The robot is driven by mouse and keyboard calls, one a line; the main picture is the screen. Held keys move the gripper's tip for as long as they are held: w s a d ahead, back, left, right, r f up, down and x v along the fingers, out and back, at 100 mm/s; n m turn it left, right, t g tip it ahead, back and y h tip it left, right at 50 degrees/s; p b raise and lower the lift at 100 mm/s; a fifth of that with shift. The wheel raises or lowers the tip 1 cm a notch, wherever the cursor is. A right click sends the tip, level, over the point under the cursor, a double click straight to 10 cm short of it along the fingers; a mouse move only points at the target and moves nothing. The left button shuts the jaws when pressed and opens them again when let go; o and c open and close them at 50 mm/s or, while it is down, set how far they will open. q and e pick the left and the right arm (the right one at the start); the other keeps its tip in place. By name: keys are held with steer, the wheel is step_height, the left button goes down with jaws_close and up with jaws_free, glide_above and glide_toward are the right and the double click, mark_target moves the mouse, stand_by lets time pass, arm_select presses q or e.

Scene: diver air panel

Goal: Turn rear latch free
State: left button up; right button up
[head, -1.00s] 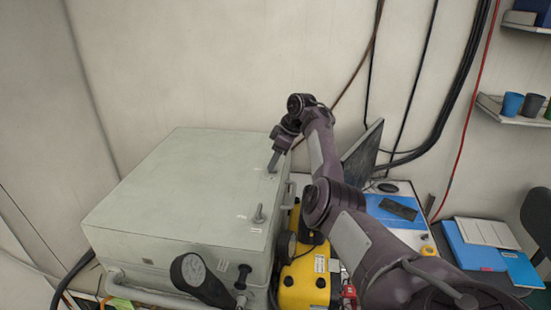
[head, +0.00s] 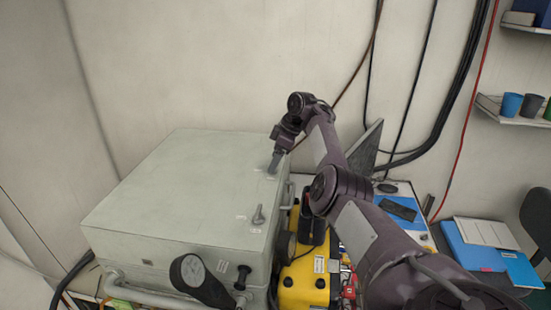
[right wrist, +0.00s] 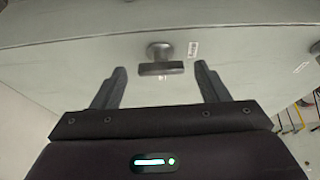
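The grey air panel case (head: 165,190) stands against the wall, with two latches along the right side of its lid. The front latch (head: 258,215) stands up from the lid in the head view. My right gripper (head: 273,168) is at the rear latch, which it largely hides there. In the right wrist view the rear latch (right wrist: 160,67) is a grey crossbar on a round post. The open fingers of my right gripper (right wrist: 162,80) point toward it, one on each side, with gaps to the bar. My left gripper is not in view.
A yellow case (head: 303,285) stands close to the panel's right side. A black-handled gauge (head: 200,283) sticks out at the front of the panel. A desk with blue folders (head: 475,252) is at right. Cables hang on the wall behind my right arm.

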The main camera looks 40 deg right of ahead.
steer(key=shift+s+d+r+b, duration=0.1)
steer(key=shift+s+r+b, duration=0.05)
steer(key=shift+r+b, duration=0.3)
steer(key=b+v, duration=0.2)
steer(key=v, duration=0.4)
steer(key=shift+r, duration=0.35)
steer(key=shift+s+d, duration=0.1)
steer(key=shift+s, duration=0.05)
